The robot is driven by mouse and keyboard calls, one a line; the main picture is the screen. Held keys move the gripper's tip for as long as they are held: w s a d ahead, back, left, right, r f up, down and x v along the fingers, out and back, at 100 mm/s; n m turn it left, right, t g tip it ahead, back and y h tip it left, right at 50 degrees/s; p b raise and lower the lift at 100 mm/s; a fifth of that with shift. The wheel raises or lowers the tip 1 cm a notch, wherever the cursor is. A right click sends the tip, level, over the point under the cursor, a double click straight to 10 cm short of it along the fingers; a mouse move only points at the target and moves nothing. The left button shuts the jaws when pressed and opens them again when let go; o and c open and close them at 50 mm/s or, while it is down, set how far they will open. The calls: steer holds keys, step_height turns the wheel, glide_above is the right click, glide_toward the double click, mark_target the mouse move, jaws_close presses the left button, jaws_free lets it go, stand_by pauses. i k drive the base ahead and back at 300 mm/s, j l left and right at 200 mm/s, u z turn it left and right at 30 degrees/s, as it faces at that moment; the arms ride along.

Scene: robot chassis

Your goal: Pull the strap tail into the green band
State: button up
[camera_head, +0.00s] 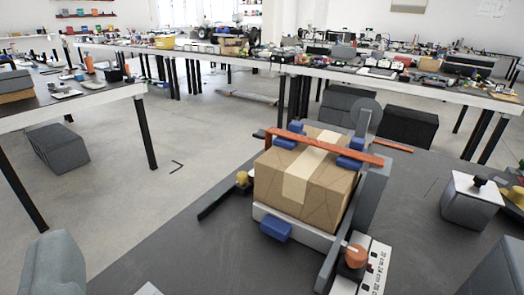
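A cardboard box (325,185) with pale tape sits in a light grey cradle (300,232) with blue corner pads. An orange-red strap (330,146) crosses over the box top, and its right end reaches past the grey upright. A white panel (375,268) with small dark marks and an orange knob (356,256) lies at the front right of the cradle. I cannot make out a green band on it. Grey shapes at the lower left and lower right corners look like the wide-apart fingers of my gripper (282,240); nothing is between them close up.
A grey block with a black knob (471,201) stands at right. A grey disc (366,117) tops the upright. Cluttered benches (230,52) stand behind, with open floor between.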

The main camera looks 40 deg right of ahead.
mark_target(242, 187)
steer(key=k+l+z, duration=0.15)
steer(key=k+z, duration=0.35)
steer(key=z, duration=1.8)
steer(key=k+j+z, duration=0.1)
steer(key=j, duration=0.35)
steer(key=j+z, duration=0.15)
steer(key=j, duration=0.35)
steer(key=k+j+z, duration=0.1)
steer(key=j, duration=0.35)
steer(key=k+j+z, duration=0.1)
steer(key=j, duration=0.35)
steer(key=k+j, duration=0.1)
steer(key=j, duration=0.3)
steer(key=k+j, duration=0.15)
steer(key=j, duration=0.2)
steer(key=k+j, duration=0.1)
steer(key=j, duration=0.3)
steer(key=k+j, duration=0.1)
steer(key=j, duration=0.3)
steer(key=k+j, duration=0.15)
steer(key=j, duration=0.25)
steer(key=k+j, duration=0.1)
steer(key=j, duration=0.25)
